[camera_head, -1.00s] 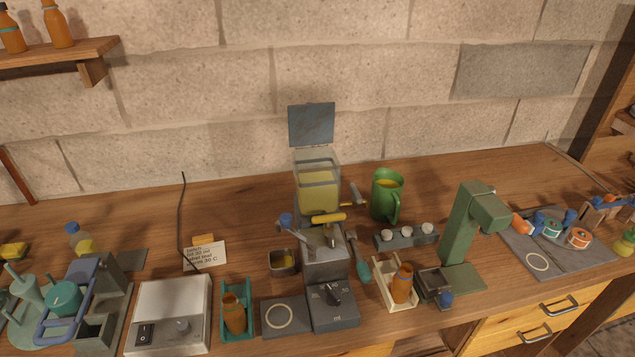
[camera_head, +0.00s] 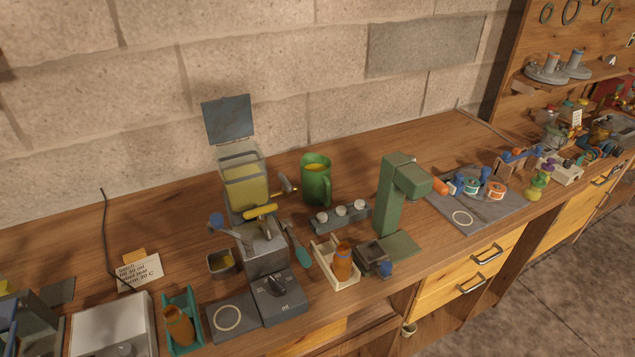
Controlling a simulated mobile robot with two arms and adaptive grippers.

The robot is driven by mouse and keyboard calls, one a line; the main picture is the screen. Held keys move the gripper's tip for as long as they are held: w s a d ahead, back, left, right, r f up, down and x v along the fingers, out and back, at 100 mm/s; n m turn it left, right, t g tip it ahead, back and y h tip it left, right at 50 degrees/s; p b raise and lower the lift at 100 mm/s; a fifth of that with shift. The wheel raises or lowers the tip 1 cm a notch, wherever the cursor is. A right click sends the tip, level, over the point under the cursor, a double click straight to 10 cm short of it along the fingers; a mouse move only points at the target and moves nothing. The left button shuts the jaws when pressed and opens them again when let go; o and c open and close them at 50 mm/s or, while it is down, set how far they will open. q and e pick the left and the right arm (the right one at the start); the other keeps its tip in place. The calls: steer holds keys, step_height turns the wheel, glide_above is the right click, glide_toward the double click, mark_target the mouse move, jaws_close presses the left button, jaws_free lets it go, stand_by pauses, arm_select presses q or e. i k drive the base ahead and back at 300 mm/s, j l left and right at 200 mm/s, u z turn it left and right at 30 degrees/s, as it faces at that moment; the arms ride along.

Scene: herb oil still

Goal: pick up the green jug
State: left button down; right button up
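The green jug (camera_head: 315,181) stands upright on the wooden bench toward the back, near the stone wall. Yellow liquid shows inside its open top. Neither of my grippers is in view.
Left of the jug is a still with a clear tank (camera_head: 243,186) and a raised dark lid (camera_head: 229,119). In front are a grey strip with white knobs (camera_head: 341,215) and a cream holder with an orange bottle (camera_head: 342,263). A green press-like stand (camera_head: 393,200) is to the right.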

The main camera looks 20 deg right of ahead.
mark_target(316, 169)
steer(key=i+l+u, duration=0.1)
steer(key=l, duration=0.65)
steer(key=i+l+u, duration=0.15)
steer(key=l, duration=0.6)
steer(key=l+u, duration=0.1)
steer(key=l, duration=0.65)
steer(key=i, duration=0.05)
